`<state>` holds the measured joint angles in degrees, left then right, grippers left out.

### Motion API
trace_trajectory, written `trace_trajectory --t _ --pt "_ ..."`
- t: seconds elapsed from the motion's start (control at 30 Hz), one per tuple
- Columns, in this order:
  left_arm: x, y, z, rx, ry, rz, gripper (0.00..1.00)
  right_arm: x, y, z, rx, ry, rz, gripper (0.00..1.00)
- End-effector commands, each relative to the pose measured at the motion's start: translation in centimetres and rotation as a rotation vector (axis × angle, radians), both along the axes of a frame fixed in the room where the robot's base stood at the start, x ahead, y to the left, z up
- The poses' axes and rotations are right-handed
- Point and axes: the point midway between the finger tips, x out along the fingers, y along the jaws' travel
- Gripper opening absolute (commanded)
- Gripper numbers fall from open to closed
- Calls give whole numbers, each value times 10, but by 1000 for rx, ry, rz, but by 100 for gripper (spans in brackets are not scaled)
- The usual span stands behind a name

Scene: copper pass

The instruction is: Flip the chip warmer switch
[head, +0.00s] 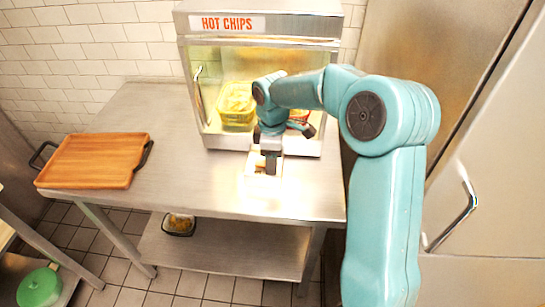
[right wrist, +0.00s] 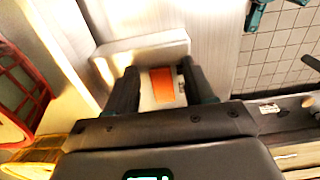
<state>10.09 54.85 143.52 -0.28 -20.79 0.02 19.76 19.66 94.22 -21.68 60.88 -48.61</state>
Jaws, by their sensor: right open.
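The chip warmer (head: 262,55) is a steel and glass cabinet labelled HOT CHIPS on the table. An orange rectangular switch (right wrist: 162,84) sits on a pale plate (right wrist: 150,47) in the right wrist view. In the head view my arm largely covers that spot at the warmer's front. My right gripper (head: 268,160) is open and points down just in front of the warmer. In the right wrist view its fingers (right wrist: 160,78) stand on either side of the switch in the picture; I cannot tell whether they touch it. My left gripper is not in view.
A yellow basket of chips (head: 236,115) and a red basket (head: 298,117) stand in the warmer. A wooden tray (head: 97,158) with dark handles lies on the table's (head: 190,180) left. A steel door with a handle (head: 462,215) is at right. The table's middle is clear.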

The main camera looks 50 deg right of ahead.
Motion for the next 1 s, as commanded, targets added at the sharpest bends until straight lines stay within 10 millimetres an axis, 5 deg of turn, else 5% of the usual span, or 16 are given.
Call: trace_trajectory --t 0.03,0.17,0.33,0.6,1.0 --pt "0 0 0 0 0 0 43 0 0 0 0 0 0 43" --pt "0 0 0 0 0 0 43 0 0 0 0 0 0 1" --pt "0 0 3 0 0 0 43 1 1 3 -5 6 1 0" --pt "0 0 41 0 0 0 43 7 6 11 -142 180 4 0" --pt "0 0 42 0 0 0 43 8 5 8 -188 225 -1 0"
